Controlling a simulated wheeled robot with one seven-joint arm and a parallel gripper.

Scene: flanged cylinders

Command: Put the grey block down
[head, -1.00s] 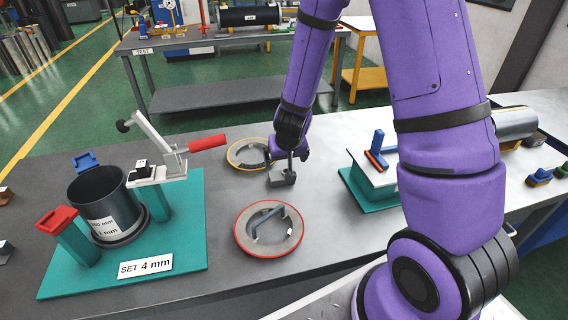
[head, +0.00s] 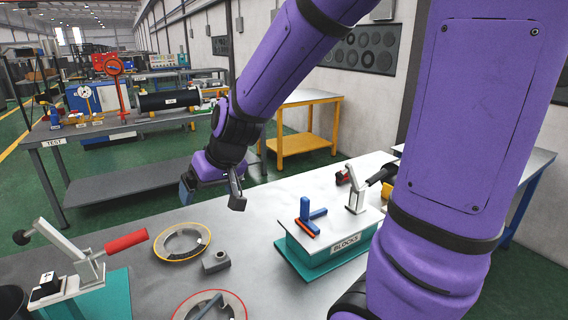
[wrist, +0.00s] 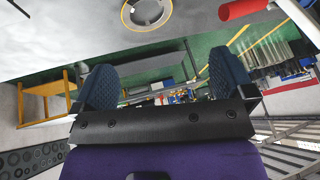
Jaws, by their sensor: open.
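The grey block (head: 216,261) rests on the grey bench top in the head view, just right of the yellow-rimmed ring. My gripper (head: 212,196) is above and behind it, clear of the block, with its fingers spread and nothing between them. In the wrist view my gripper (wrist: 160,88) shows two dark blue finger pads wide apart with an empty gap. I do not see the grey block in the wrist view.
The yellow-rimmed ring (head: 182,242) and a red-rimmed ring (head: 238,302) lie near the block. The BLOCKS stand (head: 330,240) with blue and orange pieces is to the right. A toggle clamp with a red handle (head: 126,242) stands at left.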

